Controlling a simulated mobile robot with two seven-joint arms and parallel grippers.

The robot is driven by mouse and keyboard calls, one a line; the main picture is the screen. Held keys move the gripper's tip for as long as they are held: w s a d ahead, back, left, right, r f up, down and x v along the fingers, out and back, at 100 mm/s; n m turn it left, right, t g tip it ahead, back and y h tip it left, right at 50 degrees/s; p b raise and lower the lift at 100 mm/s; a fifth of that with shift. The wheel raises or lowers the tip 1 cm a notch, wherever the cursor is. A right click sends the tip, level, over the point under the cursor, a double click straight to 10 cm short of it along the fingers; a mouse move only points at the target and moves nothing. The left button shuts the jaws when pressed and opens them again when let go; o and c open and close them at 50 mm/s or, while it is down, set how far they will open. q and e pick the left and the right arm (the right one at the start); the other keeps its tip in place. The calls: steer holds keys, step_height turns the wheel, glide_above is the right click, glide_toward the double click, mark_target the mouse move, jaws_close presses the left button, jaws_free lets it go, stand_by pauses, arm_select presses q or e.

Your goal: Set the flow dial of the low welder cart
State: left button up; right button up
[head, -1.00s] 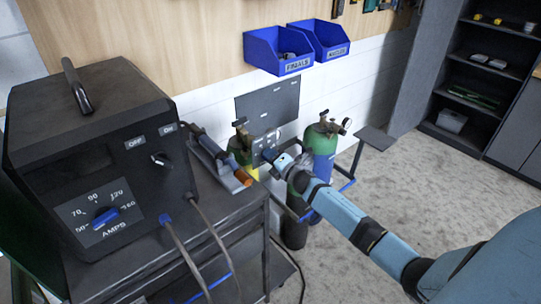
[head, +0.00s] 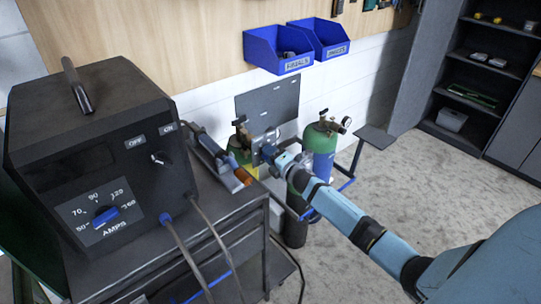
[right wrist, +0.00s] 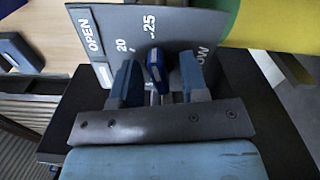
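The flow dial (right wrist: 155,62) is a small blue knob on a grey panel (right wrist: 105,40) marked OPEN, 20 and 25, seen sideways in the right wrist view. My right gripper (right wrist: 158,75) has one finger on each side of the knob, with gaps showing, so it looks open around it and not clamped. In the head view my right gripper (head: 268,150) is at the small grey panel by the gas cylinders, and the dial is hidden there. Where the dial points is not clear. My left gripper is not in view.
A welder (head: 85,150) with a blue AMPS knob (head: 106,217) stands on a dark cart (head: 215,195) at the left. A green-topped cylinder (head: 320,140) stands right of the panel. Blue bins (head: 281,52) hang above. Open floor lies at the right.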

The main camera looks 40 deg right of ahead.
steer(key=s+d+b, duration=0.1)
steer(key=s, duration=1.2)
steer(key=shift+s, duration=0.4)
steer(key=s+a+f+m+g+p, duration=0.2)
steer(key=s+a+m+g+p, duration=0.1)
steer(key=s+a+m, duration=0.6)
steer(key=s+a+f+m+g+y+p, duration=0.1)
steer(key=s+a+f+m+g+p, duration=0.2)
steer(key=s+a+m, duration=0.6)
steer(key=s+a+g+p, duration=0.1)
steer(key=s+a+p, duration=0.1)
steer(key=s+a, duration=0.3)
steer(key=shift+a+f+m+y, duration=0.3)
steer(key=shift+a+f+m, duration=0.1)
steer(key=shift+a, duration=0.85)
